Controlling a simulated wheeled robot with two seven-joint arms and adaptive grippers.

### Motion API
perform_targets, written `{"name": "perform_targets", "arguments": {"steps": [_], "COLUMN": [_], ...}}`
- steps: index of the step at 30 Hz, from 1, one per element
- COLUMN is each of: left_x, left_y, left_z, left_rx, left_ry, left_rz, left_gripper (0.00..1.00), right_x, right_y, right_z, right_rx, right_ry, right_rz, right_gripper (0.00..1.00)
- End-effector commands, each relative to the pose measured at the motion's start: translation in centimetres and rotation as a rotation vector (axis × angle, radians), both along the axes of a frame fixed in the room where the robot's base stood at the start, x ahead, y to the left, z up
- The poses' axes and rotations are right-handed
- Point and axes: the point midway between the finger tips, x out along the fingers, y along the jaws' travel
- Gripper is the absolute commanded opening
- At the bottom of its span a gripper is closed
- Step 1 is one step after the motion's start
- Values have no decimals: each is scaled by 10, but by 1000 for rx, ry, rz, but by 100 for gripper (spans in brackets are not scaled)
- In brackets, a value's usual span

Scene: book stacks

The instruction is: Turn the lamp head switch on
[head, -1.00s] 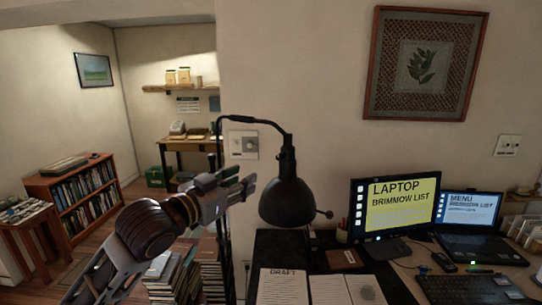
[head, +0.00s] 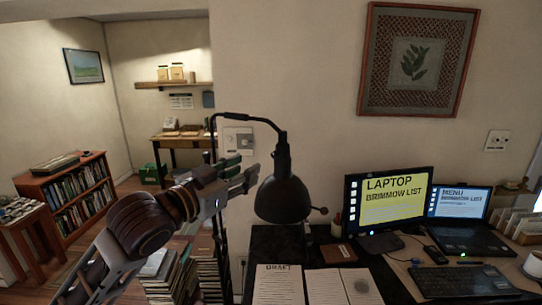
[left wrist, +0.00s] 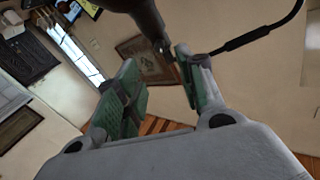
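The black desk lamp has a dome-shaped lamp head (head: 283,201) hanging from a curved arm in the head view. A small knob on a short stem (head: 319,210) sticks out from the head's right side. My left gripper (head: 252,177) is at the upper left of the lamp head, on the side away from that knob. In the left wrist view, its green-padded fingers (left wrist: 160,85) are apart with nothing held between them. Part of the dark lamp (left wrist: 140,14) shows above the fingers, close to the right fingertip. Contact cannot be told. My right gripper is not in view.
Below the lamp, papers (head: 278,286) lie on the dark desk. A monitor (head: 388,200) and a laptop (head: 460,215) stand to the right. Book stacks (head: 170,278) stand under my left arm. A wall plate (head: 238,140) is behind the lamp arm.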

Motion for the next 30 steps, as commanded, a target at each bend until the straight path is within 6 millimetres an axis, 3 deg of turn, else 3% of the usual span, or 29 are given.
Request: {"name": "perform_targets", "arguments": {"steps": [12, 30], "left_x": [38, 88], "left_y": [-26, -60], "left_z": [2, 2], "left_rx": [1, 1], "left_ry": [1, 0], "left_rz": [0, 0], "left_gripper": [38, 38], "right_x": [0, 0], "right_y": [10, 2], "right_z": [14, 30], "right_rx": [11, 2], "right_ry": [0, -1], "right_rz": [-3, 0], "right_gripper": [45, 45]}}
